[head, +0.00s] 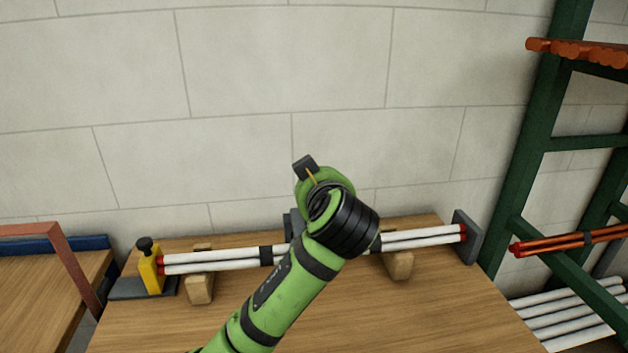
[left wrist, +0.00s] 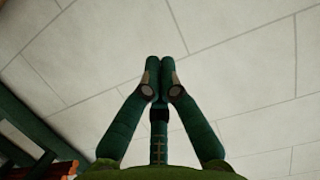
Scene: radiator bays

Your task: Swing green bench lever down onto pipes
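A green arm with black bands, mine, rises across the middle of the head view and hides the centre of the bench (head: 430,305). Its far end stands above the pipes, against the wall. My left gripper shows in the left wrist view (left wrist: 159,68), its fingertips together, with no pipe between them. White pipes with red ends (head: 215,262) lie across wooden blocks on the bench, with dark bands around them. I cannot make out the green bench lever apart from my arm. A grey part (head: 293,223) shows behind the pipes. My right gripper is not in view.
A yellow stop with a black knob (head: 149,268) stands at the pipes' left end, and a grey plate (head: 467,237) at their right end. A dark green rack (head: 530,130) with orange pipes stands at the right. The front right bench top is clear.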

